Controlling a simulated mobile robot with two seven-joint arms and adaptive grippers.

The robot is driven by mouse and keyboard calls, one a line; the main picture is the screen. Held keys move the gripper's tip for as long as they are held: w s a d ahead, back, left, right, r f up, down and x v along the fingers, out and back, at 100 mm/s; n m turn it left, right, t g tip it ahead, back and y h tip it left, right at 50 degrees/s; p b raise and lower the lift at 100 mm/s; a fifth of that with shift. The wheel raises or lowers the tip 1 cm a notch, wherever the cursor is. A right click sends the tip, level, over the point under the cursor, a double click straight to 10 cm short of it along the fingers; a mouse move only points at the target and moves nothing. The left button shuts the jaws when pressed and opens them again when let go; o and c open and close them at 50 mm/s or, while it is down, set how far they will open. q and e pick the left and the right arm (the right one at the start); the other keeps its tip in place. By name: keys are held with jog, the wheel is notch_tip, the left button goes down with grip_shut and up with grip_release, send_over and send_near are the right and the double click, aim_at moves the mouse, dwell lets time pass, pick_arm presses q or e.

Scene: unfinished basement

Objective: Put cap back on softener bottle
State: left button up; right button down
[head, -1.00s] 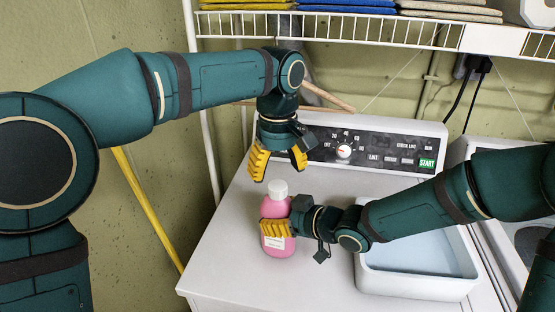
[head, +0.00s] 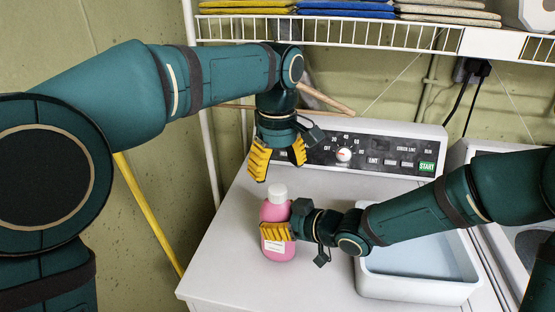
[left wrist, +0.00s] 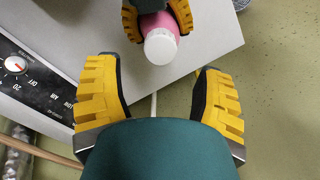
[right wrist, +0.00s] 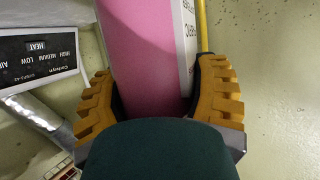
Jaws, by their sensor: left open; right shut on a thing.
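The pink softener bottle (head: 277,243) stands upright near the front left of the white machine top, with the white cap (head: 278,190) on its neck. I cannot tell whether the cap is seated or loose. My right gripper (head: 276,231) is shut around the bottle's body; the right wrist view shows both yellow fingers (right wrist: 158,110) against its sides. My left gripper (head: 279,165) is open and empty, pointing down a little above and behind the cap. In the left wrist view, the cap (left wrist: 160,46) lies beyond the open fingers (left wrist: 162,85), apart from them.
A white basin (head: 420,288) with pale blue inside sits on the right of the machine top (head: 222,270). The control panel (head: 370,149) rises behind. A wire shelf (head: 400,35) with folded cloths hangs above.

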aim_at(278, 188)
pick_arm(q)
notch_tip(278, 188, down, 7)
jog(key=shift+r, duration=0.15)
dwell(0.4)
grip_shut()
jog(key=m, duration=0.3)
jog(key=shift+c, duration=0.5)
grip_release()
